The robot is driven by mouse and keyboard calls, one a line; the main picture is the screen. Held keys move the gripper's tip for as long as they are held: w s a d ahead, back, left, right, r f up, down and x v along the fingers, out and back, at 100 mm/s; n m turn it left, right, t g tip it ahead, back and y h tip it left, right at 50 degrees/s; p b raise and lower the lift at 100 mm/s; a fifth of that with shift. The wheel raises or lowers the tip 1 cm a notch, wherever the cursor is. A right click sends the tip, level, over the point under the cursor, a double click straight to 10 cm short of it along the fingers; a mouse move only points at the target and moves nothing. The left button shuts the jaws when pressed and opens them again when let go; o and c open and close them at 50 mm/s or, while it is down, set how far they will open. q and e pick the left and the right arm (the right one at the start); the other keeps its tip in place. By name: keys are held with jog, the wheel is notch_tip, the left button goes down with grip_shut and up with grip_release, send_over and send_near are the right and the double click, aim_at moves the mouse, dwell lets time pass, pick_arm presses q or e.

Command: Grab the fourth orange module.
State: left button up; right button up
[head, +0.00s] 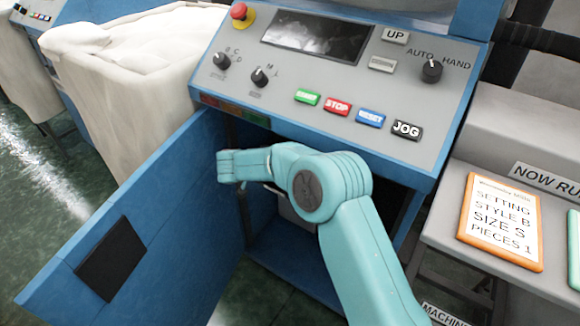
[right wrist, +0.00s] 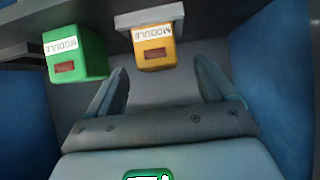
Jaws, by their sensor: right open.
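An orange module (right wrist: 154,54) with a white label and a dark red patch shows at the top centre of the right wrist view, against a grey bracket (right wrist: 150,17). My right gripper (right wrist: 161,68) is open and empty. Its fingers point toward the orange module, one to each side of it in the picture; no contact is visible. In the head view my right arm reaches into the blue cabinet under the control panel, where its gripper and the modules are hidden. Only one orange module shows, so its place in a row cannot be told. My left gripper is not in view.
A green module (right wrist: 76,56) sits left of the orange one. Blue cabinet walls (right wrist: 272,80) are close by. The open blue door (head: 150,215) stands left of my arm. The control panel (head: 330,80) overhangs the opening. An orange-framed card (head: 502,222) lies at right.

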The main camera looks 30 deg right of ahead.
jog(key=x, duration=0.6)
jog(key=shift+d+b, duration=0.25)
jog(key=shift+b, duration=0.05)
jog(key=c, duration=1.1)
jog(key=shift+r, duration=0.1)
